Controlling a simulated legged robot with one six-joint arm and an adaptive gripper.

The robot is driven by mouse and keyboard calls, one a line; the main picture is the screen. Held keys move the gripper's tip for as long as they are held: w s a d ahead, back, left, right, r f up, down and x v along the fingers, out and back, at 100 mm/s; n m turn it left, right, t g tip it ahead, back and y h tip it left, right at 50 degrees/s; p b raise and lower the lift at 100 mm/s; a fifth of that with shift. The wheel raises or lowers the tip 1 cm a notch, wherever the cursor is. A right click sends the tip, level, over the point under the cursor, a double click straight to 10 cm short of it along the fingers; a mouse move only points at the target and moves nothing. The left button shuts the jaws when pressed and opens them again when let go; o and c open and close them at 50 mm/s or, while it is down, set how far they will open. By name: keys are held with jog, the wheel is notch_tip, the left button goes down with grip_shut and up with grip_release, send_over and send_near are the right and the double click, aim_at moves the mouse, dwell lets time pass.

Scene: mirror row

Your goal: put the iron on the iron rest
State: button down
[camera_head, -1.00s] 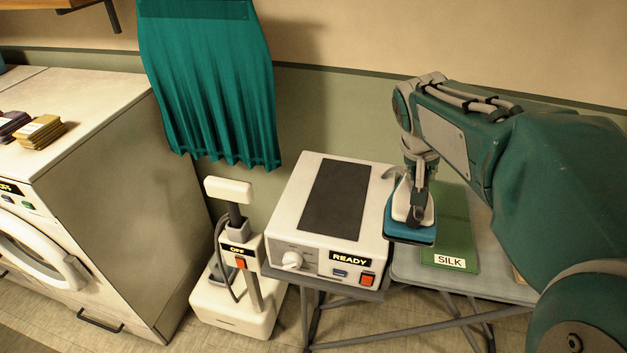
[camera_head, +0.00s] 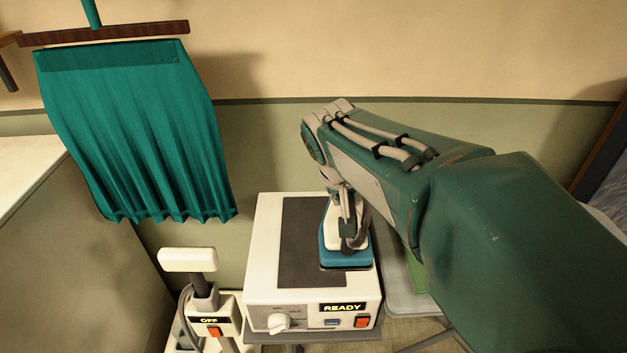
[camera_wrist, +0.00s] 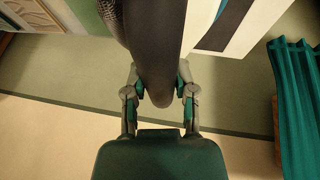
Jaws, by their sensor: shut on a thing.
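The iron (camera_head: 345,258) is white with a teal base. My gripper (camera_head: 347,226) is shut on its handle, and the dark handle shows between the fingers in the wrist view (camera_wrist: 157,85). The iron is over the right part of the dark plate (camera_head: 305,235) on top of a white box, which looks like the iron rest. I cannot tell whether the iron touches the plate. The box (camera_head: 262,262) has a READY label, a knob and an orange switch on its front. My arm hides part of its right side.
A white steamer-like unit (camera_head: 190,260) marked OFF stands left of the box. A teal pleated cloth (camera_head: 140,145) hangs on the wall at left. A grey ironing board (camera_head: 408,300) with a green cloth (camera_head: 415,275) lies at right. A white machine is at far left.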

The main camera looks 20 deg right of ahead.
jog(key=w+a+f, duration=0.2)
jog(key=w+f, duration=0.8)
jog(key=f, duration=0.1)
jog(key=shift+a, duration=0.3)
jog(key=c, duration=0.5)
grip_release()
jog(key=shift+f, duration=0.15)
jog(key=shift+c, duration=0.2)
jog(key=shift+o, duration=0.6)
jog(key=shift+a, duration=0.25)
